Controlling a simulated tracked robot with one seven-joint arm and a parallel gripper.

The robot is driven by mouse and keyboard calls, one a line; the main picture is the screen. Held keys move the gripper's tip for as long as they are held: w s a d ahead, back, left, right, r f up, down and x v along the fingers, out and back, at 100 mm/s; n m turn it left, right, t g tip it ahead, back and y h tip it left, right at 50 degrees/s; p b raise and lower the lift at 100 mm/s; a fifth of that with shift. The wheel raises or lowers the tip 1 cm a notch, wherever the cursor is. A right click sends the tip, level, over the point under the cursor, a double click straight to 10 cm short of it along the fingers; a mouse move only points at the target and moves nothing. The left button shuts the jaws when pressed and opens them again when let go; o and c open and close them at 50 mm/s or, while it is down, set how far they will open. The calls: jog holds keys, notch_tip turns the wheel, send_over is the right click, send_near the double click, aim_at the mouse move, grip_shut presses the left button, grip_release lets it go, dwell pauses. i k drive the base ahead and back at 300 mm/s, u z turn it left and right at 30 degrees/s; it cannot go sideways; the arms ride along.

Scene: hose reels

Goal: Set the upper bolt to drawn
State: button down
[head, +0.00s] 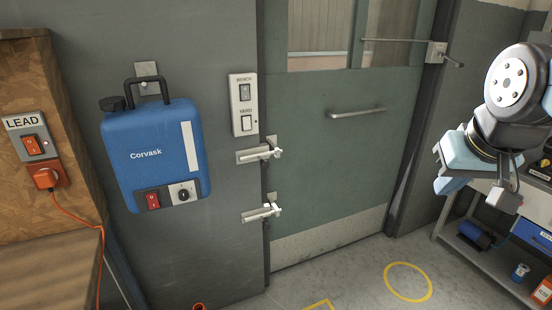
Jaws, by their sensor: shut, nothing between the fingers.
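The upper bolt (257,154) is a pale metal slide bolt at the left edge of the grey-green door (330,150), just below a switch plate. Its bar lies level, and its knob is at the right end, over the door side of the gap. A similar lower bolt (261,214) sits below it, also with its knob at the right. The fine fit of either bar is too small to tell. My gripper (446,172) is shut and empty at the right, well away from both bolts, partly hidden by its own wrist.
A two-switch plate (243,104) is above the upper bolt. The door has a bar handle (357,112). A workbench (515,200) stands at right. Floor before the door is clear.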

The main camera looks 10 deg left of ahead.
aim_at(264, 164)
jog(key=i, duration=0.9)
jog(key=z, duration=0.05)
